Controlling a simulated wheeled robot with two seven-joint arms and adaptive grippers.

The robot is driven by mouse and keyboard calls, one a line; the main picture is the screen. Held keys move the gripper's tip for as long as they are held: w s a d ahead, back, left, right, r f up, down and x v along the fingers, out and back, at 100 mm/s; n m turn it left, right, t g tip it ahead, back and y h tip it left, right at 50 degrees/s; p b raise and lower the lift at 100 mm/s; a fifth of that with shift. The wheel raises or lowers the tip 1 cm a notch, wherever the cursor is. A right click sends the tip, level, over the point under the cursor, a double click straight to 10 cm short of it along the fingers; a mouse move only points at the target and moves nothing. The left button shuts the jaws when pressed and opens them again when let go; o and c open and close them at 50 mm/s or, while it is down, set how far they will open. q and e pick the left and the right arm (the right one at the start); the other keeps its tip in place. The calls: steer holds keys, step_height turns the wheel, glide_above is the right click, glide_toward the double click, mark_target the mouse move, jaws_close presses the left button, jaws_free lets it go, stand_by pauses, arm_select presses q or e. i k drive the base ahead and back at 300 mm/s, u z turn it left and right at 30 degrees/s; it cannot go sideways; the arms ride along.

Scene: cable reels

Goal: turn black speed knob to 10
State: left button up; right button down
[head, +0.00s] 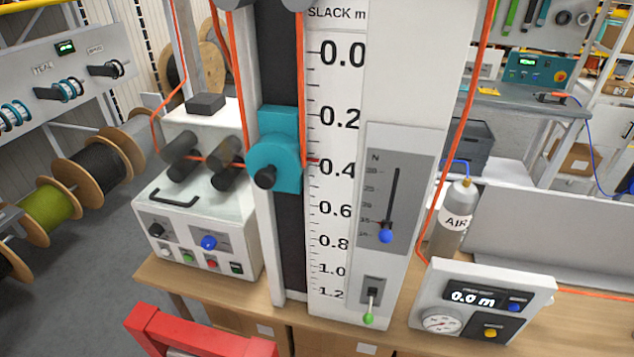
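A black knob (156,230) sits on the lower front panel of a white machine box (180,212) left of the slack column. It is small in view, and I cannot read its scale or where it points. A blue knob (209,242) sits just to its right on the same panel. Below them is a row of small controls, with a green button (188,257), a red button (212,264) and a dark display (236,268). Neither of my grippers shows in the head view.
A tall slack column (335,190) with a teal carriage (275,150) stands right of the box on a wooden bench (180,279). A meter unit (430,300) reads 0.0 m. Cable reels (100,165) hang at the left. A red frame (190,335) is in the foreground.

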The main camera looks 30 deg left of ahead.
mark_target(156, 230)
steer(key=u, duration=2)
